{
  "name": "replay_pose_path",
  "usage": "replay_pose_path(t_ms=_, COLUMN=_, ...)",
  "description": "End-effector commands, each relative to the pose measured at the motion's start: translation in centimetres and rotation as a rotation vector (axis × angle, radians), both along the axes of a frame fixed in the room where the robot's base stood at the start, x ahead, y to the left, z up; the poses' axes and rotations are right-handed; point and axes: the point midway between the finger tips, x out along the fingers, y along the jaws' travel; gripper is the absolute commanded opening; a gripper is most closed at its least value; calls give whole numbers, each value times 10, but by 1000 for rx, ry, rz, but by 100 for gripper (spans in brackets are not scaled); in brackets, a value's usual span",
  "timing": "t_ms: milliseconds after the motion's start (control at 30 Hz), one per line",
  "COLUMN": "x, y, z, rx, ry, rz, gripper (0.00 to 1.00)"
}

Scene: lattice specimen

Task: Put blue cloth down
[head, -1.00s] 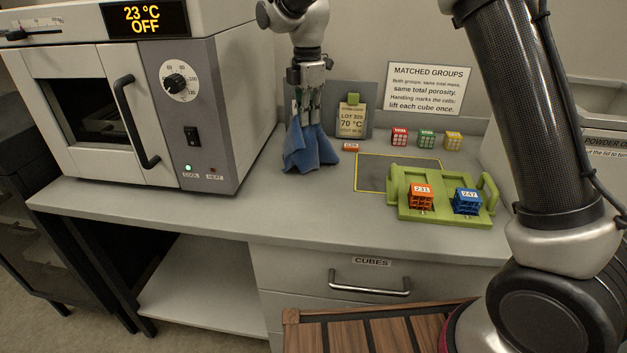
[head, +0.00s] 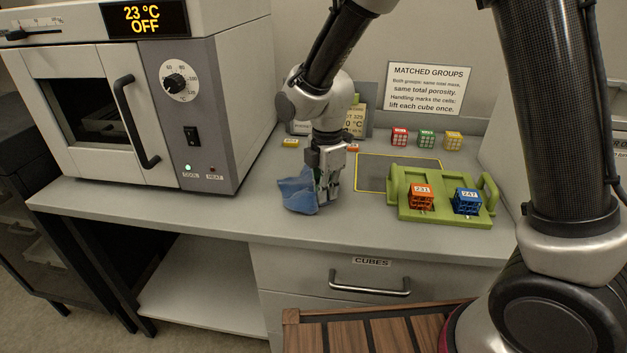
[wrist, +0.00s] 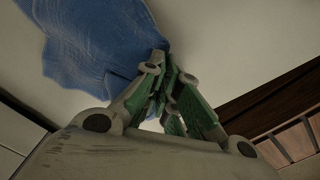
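The blue cloth (head: 298,190) rests crumpled on the counter, just left of my gripper (head: 328,198) in the head view. My gripper points down, low over the counter near its front edge. In the wrist view, the cloth (wrist: 90,40) spreads from the top left, and its edge reaches the fingertips (wrist: 165,62). The green-padded fingers come together there and look shut on that edge. The exact pinch is partly hidden by the fingers.
A green tray (head: 445,213) with an orange and a blue cube stands to the right, beside a yellow-outlined dark mat (head: 372,172). Small red, green and yellow cubes (head: 427,139) sit behind. The oven (head: 205,120) stands left. Counter left of the cloth is clear.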

Motion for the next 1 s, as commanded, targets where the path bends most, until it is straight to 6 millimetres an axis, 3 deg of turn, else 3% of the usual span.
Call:
replay_pose_path(t_ms=400, x=-7, y=-2, z=-6, rx=0, ry=1, rz=0, gripper=0)
replay_pose_path(t_ms=633, x=-7, y=-2, z=-6, rx=0, ry=1, rz=0, gripper=43)
replay_pose_path(t_ms=1000, x=-8, y=-2, z=-4, rx=0, ry=0, rz=0, gripper=45)
